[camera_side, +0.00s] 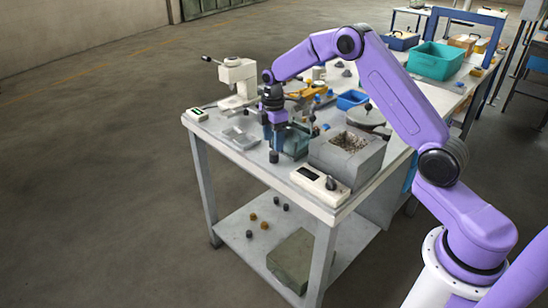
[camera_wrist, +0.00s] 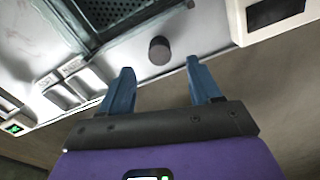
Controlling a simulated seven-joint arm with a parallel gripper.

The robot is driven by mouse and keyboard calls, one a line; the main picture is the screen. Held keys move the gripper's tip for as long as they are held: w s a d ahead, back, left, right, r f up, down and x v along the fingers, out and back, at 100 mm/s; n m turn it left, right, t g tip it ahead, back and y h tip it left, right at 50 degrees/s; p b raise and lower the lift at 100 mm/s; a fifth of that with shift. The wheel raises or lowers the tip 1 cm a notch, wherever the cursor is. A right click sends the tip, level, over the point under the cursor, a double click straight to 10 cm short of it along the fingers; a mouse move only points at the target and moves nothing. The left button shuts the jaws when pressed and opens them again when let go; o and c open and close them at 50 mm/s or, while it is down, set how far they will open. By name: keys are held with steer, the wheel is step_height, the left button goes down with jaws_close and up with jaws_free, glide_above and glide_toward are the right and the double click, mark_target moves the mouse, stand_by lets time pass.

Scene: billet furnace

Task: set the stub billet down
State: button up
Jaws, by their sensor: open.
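The stub billet (camera_side: 273,156), a small dark grey cylinder, stands on the white table top near its front edge. In the wrist view the stub billet (camera_wrist: 159,50) shows just beyond and between my fingertips, with clear space on both sides. My gripper (camera_side: 275,141) is right above the stub billet in the side view, pointing down. In the wrist view my gripper (camera_wrist: 160,66) has its two blue fingers spread apart with nothing between them.
A teal perforated basket (camera_wrist: 125,22) lies just behind the billet. A grey block furnace (camera_side: 365,165) and a white control box (camera_side: 310,178) stand to the right, a shallow grey tray (camera_side: 240,138) to the left. Several small cylinders lie on the lower shelf (camera_side: 232,224).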

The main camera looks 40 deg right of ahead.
mark_target(274, 153)
steer(key=shift+d+f, duration=0.1)
steer(key=shift+f, duration=2.9)
jaws_close()
